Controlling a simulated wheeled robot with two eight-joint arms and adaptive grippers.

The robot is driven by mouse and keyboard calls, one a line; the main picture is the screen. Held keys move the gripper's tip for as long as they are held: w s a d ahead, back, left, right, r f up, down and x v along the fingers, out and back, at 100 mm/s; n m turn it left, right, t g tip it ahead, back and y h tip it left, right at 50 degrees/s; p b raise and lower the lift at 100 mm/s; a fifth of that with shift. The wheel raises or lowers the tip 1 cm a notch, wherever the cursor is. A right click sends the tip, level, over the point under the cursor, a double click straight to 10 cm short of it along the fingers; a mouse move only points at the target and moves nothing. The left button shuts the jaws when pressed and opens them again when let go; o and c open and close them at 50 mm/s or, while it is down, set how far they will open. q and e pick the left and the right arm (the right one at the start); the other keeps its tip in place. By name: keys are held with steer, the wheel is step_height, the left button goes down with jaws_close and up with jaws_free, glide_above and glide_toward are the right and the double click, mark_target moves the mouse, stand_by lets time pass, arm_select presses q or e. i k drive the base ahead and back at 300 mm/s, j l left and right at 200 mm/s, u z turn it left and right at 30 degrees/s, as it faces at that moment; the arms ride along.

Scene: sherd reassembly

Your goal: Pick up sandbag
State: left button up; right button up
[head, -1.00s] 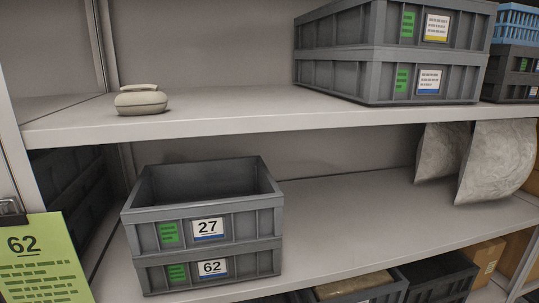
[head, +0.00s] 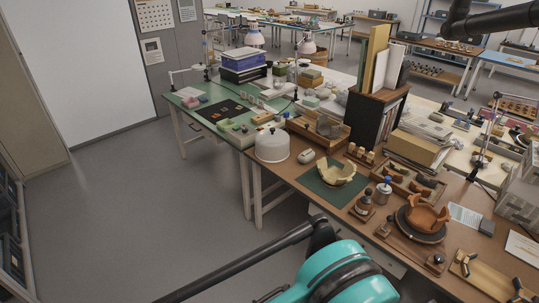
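A small pale rounded object (head: 305,156), which looks like a sandbag, lies on the brown worktable just right of a white dome (head: 272,145). It is too small to be sure of. A cream broken bowl (head: 336,172) sits on a green mat (head: 318,187) to its right. A teal and black part of my arm fills the bottom middle. Neither of my grippers can be made out in the head view, so what they hold is hidden.
A reddish broken pot (head: 427,216) stands on a dark round stand at the right. A green-topped table (head: 194,120) adjoins behind. A shelf with dark bins (head: 10,235) is at the left edge. The grey floor (head: 130,215) at left is open.

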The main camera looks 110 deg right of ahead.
mark_target(307, 156)
steer(key=z, duration=4.1)
steer(key=i+z, duration=0.1)
steer(key=z, duration=0.3)
steer(key=i+j+z, duration=0.35)
steer(key=i+j, duration=0.15)
steer(key=i+j+z, duration=0.35)
steer(key=i+j, duration=0.45)
steer(key=j, duration=0.15)
steer(key=i+j, duration=0.55)
steer(key=j, duration=0.25)
steer(key=i+j, duration=0.3)
steer(key=j+z, duration=0.05)
steer(key=j, duration=0.05)
